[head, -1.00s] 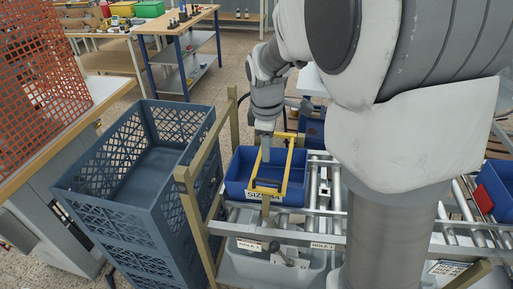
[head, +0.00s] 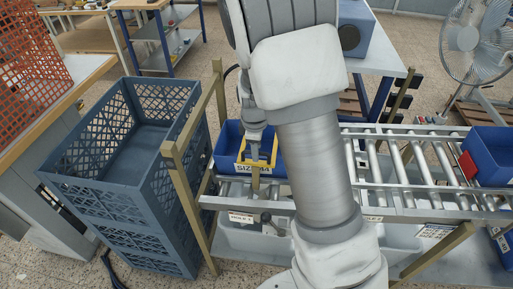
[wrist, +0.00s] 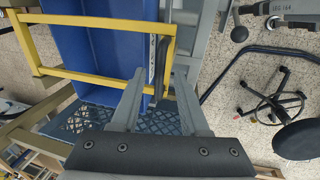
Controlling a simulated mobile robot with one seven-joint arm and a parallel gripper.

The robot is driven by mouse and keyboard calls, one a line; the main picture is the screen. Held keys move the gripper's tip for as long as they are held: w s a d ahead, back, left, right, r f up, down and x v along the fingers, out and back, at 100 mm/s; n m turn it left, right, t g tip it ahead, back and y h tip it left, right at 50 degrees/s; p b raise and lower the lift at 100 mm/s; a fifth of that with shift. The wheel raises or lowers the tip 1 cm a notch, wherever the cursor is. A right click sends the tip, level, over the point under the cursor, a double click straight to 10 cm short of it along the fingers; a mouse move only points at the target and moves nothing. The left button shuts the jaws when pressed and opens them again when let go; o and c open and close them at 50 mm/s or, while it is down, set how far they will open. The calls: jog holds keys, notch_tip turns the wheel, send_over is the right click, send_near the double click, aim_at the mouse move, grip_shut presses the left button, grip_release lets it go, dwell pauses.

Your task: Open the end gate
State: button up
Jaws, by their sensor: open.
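The end gate looks like a yellow frame (head: 243,165) standing at the front of a blue tote (head: 227,150) on the roller conveyor. In the wrist view the yellow frame (wrist: 100,20) fills the upper left, with the blue tote (wrist: 110,55) behind it. A dark upright bar (wrist: 161,62), perhaps the gate's handle, stands at the frame's right side. My gripper (wrist: 162,78) is open, its two fingertips either side of the bar's lower end; I cannot tell whether they touch it. In the head view my gripper (head: 255,150) is small and partly merges with the yellow frame.
A stack of blue-grey crates (head: 120,165) stands left of the conveyor, beside a wooden post frame (head: 185,190). Conveyor rollers (head: 400,165) run right to another blue tote (head: 490,155) with a red panel. A fan (head: 475,45) stands at the back right.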

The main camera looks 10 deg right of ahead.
grip_shut()
dwell(1.4)
